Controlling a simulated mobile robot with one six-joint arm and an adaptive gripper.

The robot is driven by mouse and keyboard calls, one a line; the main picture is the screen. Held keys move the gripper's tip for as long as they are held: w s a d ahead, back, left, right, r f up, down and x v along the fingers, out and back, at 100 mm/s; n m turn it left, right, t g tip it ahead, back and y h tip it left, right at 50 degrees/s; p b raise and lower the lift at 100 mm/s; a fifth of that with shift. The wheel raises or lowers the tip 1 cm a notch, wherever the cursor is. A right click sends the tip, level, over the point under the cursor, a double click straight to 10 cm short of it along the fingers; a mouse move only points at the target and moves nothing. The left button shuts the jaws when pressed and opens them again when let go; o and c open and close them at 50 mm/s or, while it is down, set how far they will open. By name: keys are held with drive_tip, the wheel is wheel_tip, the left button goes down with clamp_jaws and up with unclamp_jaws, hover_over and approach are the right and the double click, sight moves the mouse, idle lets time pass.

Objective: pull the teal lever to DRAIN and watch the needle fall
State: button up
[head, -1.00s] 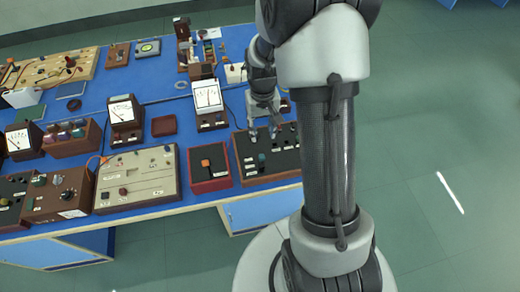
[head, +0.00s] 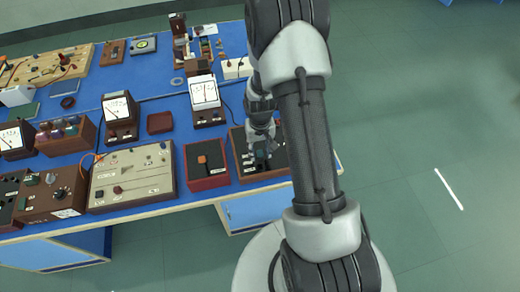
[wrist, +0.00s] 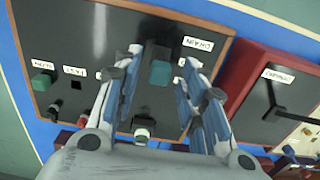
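The teal lever (wrist: 160,72) stands on a dark, wood-framed panel (wrist: 95,30); a DRAIN label (wrist: 197,45) is beside it. My gripper (wrist: 162,62) is open, with one finger on each side of the lever's teal grip. Gaps show between the fingers and the grip, and I cannot tell if either touches it. In the head view my gripper (head: 261,150) is low over this panel and partly hides the lever. A white-faced meter (head: 204,92) stands behind the panel, its needle near upright; its scale is too small to read.
A beige box (head: 131,176) and other meters stand further left.

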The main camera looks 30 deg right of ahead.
drive_tip(key=shift+c, duration=0.4)
clamp_jaws()
drive_tip(key=shift+s, duration=0.1)
drive_tip(key=t+b, duration=0.1)
drive_tip(key=s+b, duration=0.1)
drive_tip(key=t+b, duration=0.1)
drive_tip(key=shift+s+a+f+t+h, duration=0.3)
drive_tip(key=shift+s+h, duration=0.1)
drive_tip(key=t+b, duration=0.1)
drive_tip(key=b, duration=0.2)
drive_tip(key=shift+s+f+b, duration=0.25)
drive_tip(key=shift+f+b, duration=0.05)
drive_tip(key=t+b, duration=0.1)
drive_tip(key=s+b, duration=0.1)
drive_tip(key=b, duration=0.1)
drive_tip(key=shift+a+t+h+b, duration=0.2)
drive_tip(key=shift+t+h+b, duration=0.1)
drive_tip(key=shift+t+h, duration=0.1)
drive_tip(key=shift+r, duration=0.1)
